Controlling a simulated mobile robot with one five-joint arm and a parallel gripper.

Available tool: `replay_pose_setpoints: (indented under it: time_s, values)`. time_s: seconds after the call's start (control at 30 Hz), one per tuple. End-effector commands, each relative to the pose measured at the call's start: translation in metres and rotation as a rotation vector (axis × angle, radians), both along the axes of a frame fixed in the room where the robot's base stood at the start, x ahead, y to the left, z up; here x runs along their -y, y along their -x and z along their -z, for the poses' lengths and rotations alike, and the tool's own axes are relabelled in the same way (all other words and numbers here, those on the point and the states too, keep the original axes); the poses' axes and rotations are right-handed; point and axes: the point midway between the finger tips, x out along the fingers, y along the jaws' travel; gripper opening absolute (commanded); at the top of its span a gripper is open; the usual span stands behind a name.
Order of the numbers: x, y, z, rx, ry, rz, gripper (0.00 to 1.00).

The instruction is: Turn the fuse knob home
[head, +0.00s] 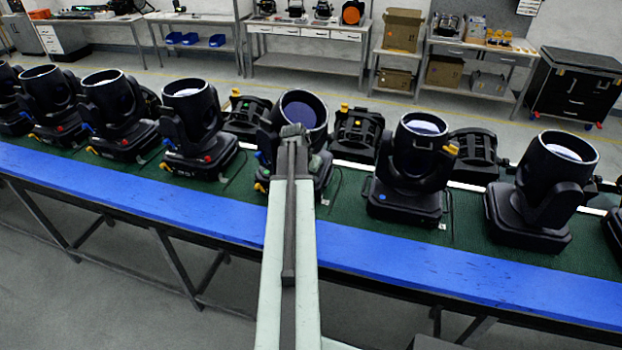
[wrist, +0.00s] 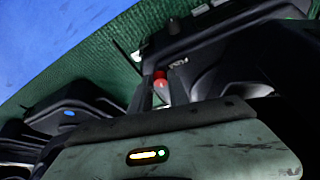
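A black par can (head: 303,105) with a purple-tinted lens stands on the green belt, directly beyond my arm in the head view. My arm covers the middle of its base. In the wrist view a small red knob (wrist: 160,79) shows on a black housing, just past the edge of my gripper (wrist: 162,98). A pale piece lies right below the red, and I cannot tell whether it touches the knob. The gripper's own body fills the lower part of that view, and its fingers are not clearly visible. In the head view the gripper's end is hard to make out against the can.
Other black par cans stand in a row on the green belt (head: 465,235), close on both sides, such as one at left (head: 190,120) and one at right (head: 418,160). A blue rail (head: 150,205) runs along the front edge. Benches and a black cabinet (head: 570,85) stand behind.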

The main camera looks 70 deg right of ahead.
Motion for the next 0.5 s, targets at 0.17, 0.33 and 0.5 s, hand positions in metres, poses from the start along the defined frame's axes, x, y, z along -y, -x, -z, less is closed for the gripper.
replay_pose_setpoints:
  time_s: [0.17, 0.33, 0.5]
  values:
    - [0.0000, 0.0002, -0.0001, 0.000, 0.000, 0.000, 0.00]
    - [-0.0002, 0.0009, 0.0000, 0.000, 0.000, -0.012, 0.00]
    - [-0.0008, 0.0022, 0.0000, 0.001, -0.001, -0.069, 0.00]
